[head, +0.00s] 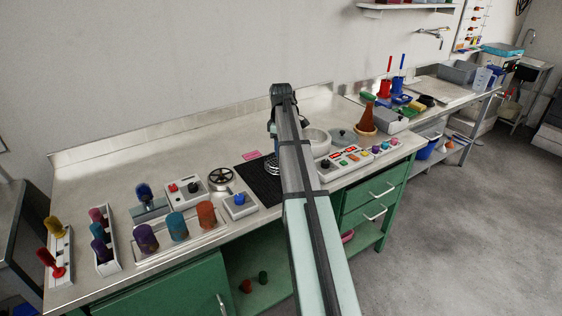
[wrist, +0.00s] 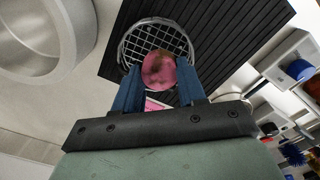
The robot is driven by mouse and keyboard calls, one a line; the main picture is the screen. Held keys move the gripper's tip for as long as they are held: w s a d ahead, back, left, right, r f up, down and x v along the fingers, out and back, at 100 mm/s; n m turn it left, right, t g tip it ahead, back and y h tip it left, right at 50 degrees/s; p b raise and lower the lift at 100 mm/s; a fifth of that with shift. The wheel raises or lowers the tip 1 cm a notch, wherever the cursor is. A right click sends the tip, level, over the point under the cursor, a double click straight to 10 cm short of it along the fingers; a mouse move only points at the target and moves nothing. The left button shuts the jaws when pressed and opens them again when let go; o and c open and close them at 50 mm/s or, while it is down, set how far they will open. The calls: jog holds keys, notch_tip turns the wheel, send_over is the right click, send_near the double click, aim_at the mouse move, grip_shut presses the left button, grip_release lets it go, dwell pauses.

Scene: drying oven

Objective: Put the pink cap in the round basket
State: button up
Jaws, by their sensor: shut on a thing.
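The pink cap (wrist: 160,70), round with a darker blotch on its face, is held between the blue fingers of my gripper (wrist: 159,74) in the wrist view. My gripper is shut on it. The round basket (wrist: 128,49) is a wire mesh with a round rim, behind the cap in the wrist view. The cap covers part of the mesh; I cannot tell its height above the basket. In the head view the basket (head: 272,166) shows partly beside my arm. My arm hides the cap there.
The basket is on a black ribbed mat (head: 258,183). A white bowl (head: 317,137) stands right of my arm, with a button panel (head: 345,166) nearby. Left are a pink card (head: 251,155), a small fan (head: 221,179) and a rack of coloured cylinders (head: 178,226).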

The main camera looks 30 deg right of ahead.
jog(key=shift+f, duration=2.9)
jog(key=shift+f, duration=0.1)
jog(key=o, duration=0.8)
notch_tip(320, 180, up, 12)
jog(key=shift+r, duration=0.15)
